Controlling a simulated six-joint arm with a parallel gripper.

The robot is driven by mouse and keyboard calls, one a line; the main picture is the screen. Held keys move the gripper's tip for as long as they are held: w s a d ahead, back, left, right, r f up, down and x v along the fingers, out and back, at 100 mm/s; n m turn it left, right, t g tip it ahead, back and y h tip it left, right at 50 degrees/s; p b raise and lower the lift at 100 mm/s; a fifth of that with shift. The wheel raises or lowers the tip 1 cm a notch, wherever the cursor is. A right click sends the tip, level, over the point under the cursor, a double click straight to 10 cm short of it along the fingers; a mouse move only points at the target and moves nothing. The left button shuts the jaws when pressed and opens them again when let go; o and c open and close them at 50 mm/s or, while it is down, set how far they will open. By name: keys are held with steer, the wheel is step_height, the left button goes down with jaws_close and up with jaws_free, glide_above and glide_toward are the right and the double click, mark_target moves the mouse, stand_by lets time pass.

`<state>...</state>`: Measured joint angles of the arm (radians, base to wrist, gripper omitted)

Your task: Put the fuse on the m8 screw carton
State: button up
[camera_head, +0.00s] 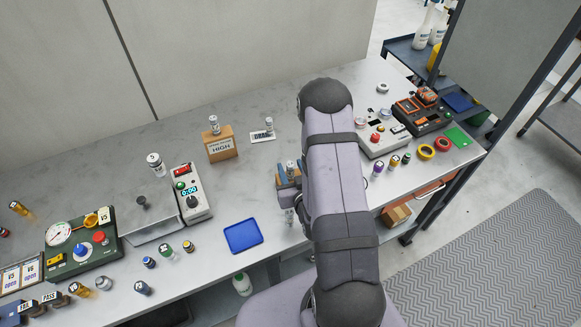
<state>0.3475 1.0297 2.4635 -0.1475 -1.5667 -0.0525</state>
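Several small silver-and-white cylinders that could be the fuse are in view. One (214,124) stands upright on a tan box (221,148) whose white label reads HIGH. One (268,125) is at a white card, and a larger one (156,164) stands further left. Another (291,168) shows beside my arm, above a small tan-and-blue object. I cannot tell which is the fuse. No label reading M8 is legible. My gripper (288,190) is low over the table's front part, mostly hidden by my arm. Its fingers and any hold are unclear.
A grey device with a green display (191,193) and a blue tray (243,236) are left of my arm. A green gauge box (82,246) stands far left. Bare tabletop lies around the tan box.

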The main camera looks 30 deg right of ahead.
steer(key=p+v, duration=0.1)
steer(key=v, duration=0.1)
steer(key=p+v, duration=0.1)
steer(key=v, duration=0.1)
steer(key=shift+s+r+p, duration=0.15)
steer(key=shift+r+p, duration=0.25)
steer(key=shift+r, duration=0.05)
step_height(320, 180, up, 6)
steer(key=p, duration=0.6)
glide_above(292, 168)
steer(key=s, duration=0.3)
steer(key=shift+s+a+r, duration=0.1)
steer(key=shift+s+a, duration=0.1)
steer(key=shift+a, duration=0.2)
steer(key=shift+w, duration=0.1)
